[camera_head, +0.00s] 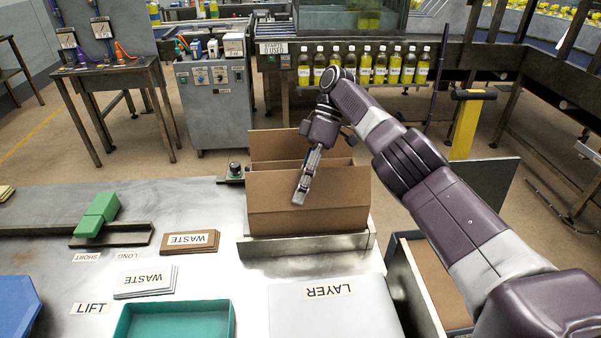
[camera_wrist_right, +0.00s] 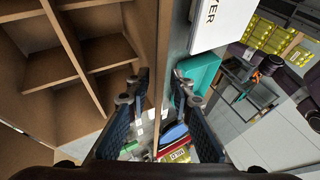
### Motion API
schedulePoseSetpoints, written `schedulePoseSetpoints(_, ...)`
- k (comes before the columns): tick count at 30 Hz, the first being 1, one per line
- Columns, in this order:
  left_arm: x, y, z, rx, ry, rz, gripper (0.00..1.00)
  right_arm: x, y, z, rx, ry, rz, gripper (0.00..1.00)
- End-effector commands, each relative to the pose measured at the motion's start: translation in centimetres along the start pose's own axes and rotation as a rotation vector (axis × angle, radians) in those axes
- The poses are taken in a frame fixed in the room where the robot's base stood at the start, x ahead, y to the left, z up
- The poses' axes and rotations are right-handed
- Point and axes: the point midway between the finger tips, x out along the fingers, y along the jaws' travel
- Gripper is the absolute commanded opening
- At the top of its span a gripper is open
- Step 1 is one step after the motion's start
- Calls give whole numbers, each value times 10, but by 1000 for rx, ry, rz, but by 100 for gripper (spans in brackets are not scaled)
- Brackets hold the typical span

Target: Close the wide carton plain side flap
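The wide brown carton (camera_head: 345,205) stands on the metal table in the head view. A far flap (camera_head: 270,143) stands up at its back, and a broad upright near panel (camera_head: 270,190) faces me. I cannot tell where this panel's flap meets the wall. My right gripper (camera_head: 303,185) reaches down over the near panel, with a finger in front of it. In the right wrist view, the gripper (camera_wrist_right: 157,100) has its fingers apart, and a cardboard edge (camera_wrist_right: 163,50) runs between them. Contact is unclear. Carton compartments (camera_wrist_right: 60,65) show at left.
A metal rail (camera_head: 290,245) lies along the carton's near side. A grey plate marked LAYER (camera_head: 300,315), WASTE stacks (camera_head: 175,248), a teal tray (camera_head: 125,325) and a green block (camera_head: 97,213) are on the table. An open box (camera_head: 420,285) stands at right, below my arm.

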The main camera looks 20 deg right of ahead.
Motion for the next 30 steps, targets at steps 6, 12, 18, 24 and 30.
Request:
schedulePoseSetpoints(6, 0, 0, -1, 1, 0, 0, 44, -13, -6, -4, 1, -2, 4, 21)
schedulePoseSetpoints(12, 0, 0, -1, 1, 1, 0, 44, -26, -15, -10, 0, -3, 2, 21)
schedulePoseSetpoints(18, 0, 0, -1, 1, 1, 0, 44, -41, -24, -16, 1, -2, 2, 21)
schedulePoseSetpoints(24, 0, 0, -1, 1, 1, 0, 44, -53, -32, -22, 1, -3, 1, 21)
schedulePoseSetpoints(30, 0, 0, -1, 1, 1, 0, 44, -61, -38, -26, 1, -4, -2, 21)
